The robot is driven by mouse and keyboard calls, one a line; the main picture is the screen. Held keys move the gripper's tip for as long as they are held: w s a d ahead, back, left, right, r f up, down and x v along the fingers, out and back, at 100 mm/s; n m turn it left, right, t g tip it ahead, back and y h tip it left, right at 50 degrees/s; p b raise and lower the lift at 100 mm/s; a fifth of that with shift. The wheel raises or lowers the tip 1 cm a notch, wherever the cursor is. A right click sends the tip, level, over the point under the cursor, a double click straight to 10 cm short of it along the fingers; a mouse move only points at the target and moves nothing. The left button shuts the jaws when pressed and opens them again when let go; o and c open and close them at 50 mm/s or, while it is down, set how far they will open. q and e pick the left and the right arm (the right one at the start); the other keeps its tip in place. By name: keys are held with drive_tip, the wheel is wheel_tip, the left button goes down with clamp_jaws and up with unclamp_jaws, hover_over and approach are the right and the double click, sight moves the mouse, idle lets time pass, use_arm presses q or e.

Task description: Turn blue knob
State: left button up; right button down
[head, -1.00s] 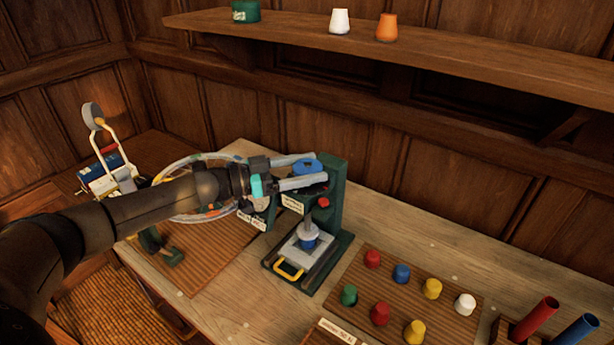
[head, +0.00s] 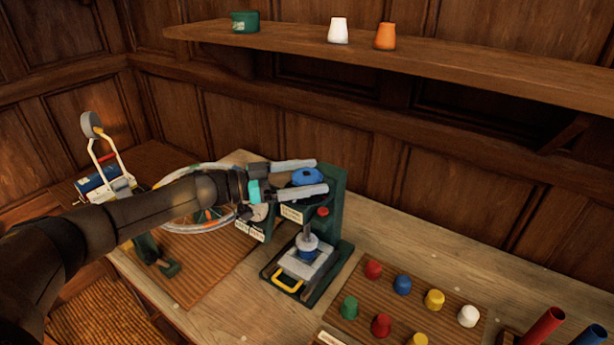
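The blue knob (head: 306,177) sits on top of a dark green press-like machine (head: 330,220) on the bench. My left gripper (head: 320,176) reaches in from the left at the knob's height. Its two pale fingers are apart, one behind the knob and one in front of it. The knob lies between them, and I see a gap at the rear finger; contact with the front finger cannot be told. My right gripper is not in view.
A board of coloured pegs (head: 393,325) lies at the right front. A spoked wheel (head: 200,212) is behind my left arm. A lever device (head: 103,165) stands at the left. A shelf (head: 450,68) with several small items runs above the bench.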

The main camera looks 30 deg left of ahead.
use_arm(q)
drive_tip(key=shift+s+a+f, duration=0.2)
drive_tip(key=shift+s+a, duration=0.2)
drive_tip(key=b+v, duration=0.2)
drive_tip(key=v, duration=1.2)
drive_tip(key=shift+r, duration=0.15)
drive_tip(key=shift+a, duration=0.1)
